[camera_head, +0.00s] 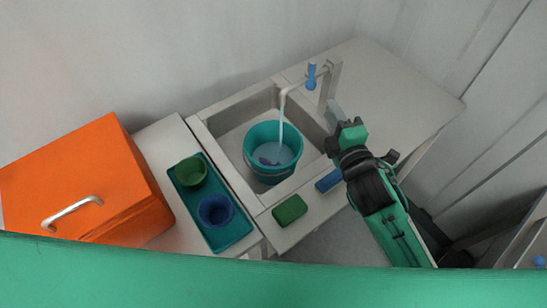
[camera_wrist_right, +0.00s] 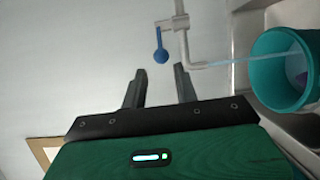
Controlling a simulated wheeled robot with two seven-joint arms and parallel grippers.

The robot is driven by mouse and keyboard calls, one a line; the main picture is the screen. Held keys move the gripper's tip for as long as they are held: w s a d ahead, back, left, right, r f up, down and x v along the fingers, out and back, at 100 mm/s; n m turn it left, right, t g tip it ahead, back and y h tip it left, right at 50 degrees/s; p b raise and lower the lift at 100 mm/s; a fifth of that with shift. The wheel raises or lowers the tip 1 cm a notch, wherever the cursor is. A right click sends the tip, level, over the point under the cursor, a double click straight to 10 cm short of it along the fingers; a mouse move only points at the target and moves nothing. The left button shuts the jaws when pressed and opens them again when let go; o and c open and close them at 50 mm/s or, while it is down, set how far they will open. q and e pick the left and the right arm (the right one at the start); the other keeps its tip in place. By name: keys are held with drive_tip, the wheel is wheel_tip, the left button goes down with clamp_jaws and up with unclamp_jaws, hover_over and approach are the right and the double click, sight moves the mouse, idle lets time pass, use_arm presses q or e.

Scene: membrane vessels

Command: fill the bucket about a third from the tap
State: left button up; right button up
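The teal bucket (camera_head: 262,160) stands in the sink basin, and a stream of water runs into it from the tap spout (camera_head: 287,90). Some water shows inside, with a small purple thing in it. The tap's blue lever (camera_head: 311,76) is above the spout. My right gripper (camera_head: 335,112) is to the right of the bucket, apart from the tap. In the right wrist view its fingers (camera_wrist_right: 160,86) are apart and empty, with the blue lever (camera_wrist_right: 161,55) beyond them and the bucket (camera_wrist_right: 272,85) at the right. My left gripper is not in view.
A teal tray (camera_head: 233,238) left of the sink holds a green cup (camera_head: 190,171) and a blue cup (camera_head: 215,210). A green sponge (camera_head: 290,210) and a blue block (camera_head: 328,181) lie on the front counter. An orange box (camera_head: 90,170) is at the left. The right counter (camera_head: 400,95) is clear.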

drive_tip(key=c, duration=0.3)
drive_tip(key=shift+w+a+f, duration=0.2)
drive_tip(key=shift+a+f, duration=0.05)
drive_tip(key=shift+f, duration=0.1)
clamp_jaws()
drive_tip(key=m+h+b, duration=0.2)
drive_tip(key=m+h, duration=0.5)
drive_tip(key=h, duration=0.4)
approach(312, 74)
drive_tip(key=s+a, duration=0.2)
drive_tip(key=a, duration=0.5)
drive_tip(key=w+d+p, duration=0.2)
drive_tip(key=w, duration=0.1)
drive_tip(key=w+d+p, duration=0.1)
drive_tip(key=w+p, duration=0.1)
drive_tip(key=w, duration=0.1)
drive_tip(key=w+d+p, duration=0.2)
drive_tip(key=w, duration=0.1)
drive_tip(key=shift+d+f, duration=0.15)
drive_tip(key=shift+d, duration=0.2)
drive_tip(key=shift+s+d+f, duration=0.1)
drive_tip(key=shift+d, duration=0.4)
drive_tip(key=shift+f, duration=0.1)
